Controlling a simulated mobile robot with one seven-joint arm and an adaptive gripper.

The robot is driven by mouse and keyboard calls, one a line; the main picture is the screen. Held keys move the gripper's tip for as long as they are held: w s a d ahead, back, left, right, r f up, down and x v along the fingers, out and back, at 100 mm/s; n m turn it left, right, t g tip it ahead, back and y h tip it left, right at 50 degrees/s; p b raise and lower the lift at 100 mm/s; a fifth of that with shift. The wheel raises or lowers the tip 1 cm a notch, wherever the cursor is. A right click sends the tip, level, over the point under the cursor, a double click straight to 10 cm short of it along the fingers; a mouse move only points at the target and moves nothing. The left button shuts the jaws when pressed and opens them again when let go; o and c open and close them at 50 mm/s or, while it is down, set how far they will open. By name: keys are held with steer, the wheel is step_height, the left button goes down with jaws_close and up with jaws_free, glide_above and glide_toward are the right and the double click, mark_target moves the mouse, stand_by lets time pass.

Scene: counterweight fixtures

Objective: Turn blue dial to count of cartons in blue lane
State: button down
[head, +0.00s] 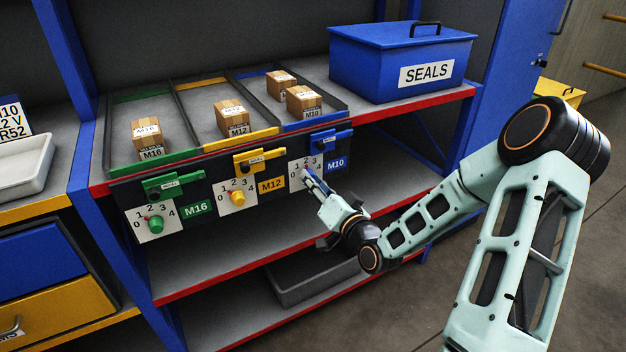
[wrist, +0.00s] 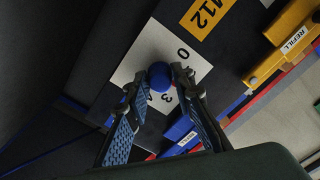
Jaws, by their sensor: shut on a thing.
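The blue dial (wrist: 158,74) shows in the wrist view on a white numbered plate (wrist: 128,66), where 0, 3 and 4 can be read. My gripper (wrist: 170,76) has one finger on each side of the dial and is shut on it. In the head view my gripper (head: 308,174) reaches the plate left of the blue M10 label and covers the dial. The dial's pointer cannot be made out. The blue lane (head: 330,121) at the right of the shelf holds two cartons, a rear carton (head: 281,84) and a front carton (head: 303,102).
A green dial (head: 155,224) and a yellow dial (head: 237,198) sit to the left, below their handles. The yellow lane and green lane each hold one carton. A blue SEALS box (head: 395,62) stands right of the lanes. A grey bin (head: 300,283) is on the bottom shelf.

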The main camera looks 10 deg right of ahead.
stand_by(0.3)
steer(key=c, duration=1.7)
jaws_free()
steer(key=shift+o, duration=0.2)
steer(key=v, duration=0.7)
steer(key=shift+s, duration=0.25)
steer(key=shift+d, duration=0.1)
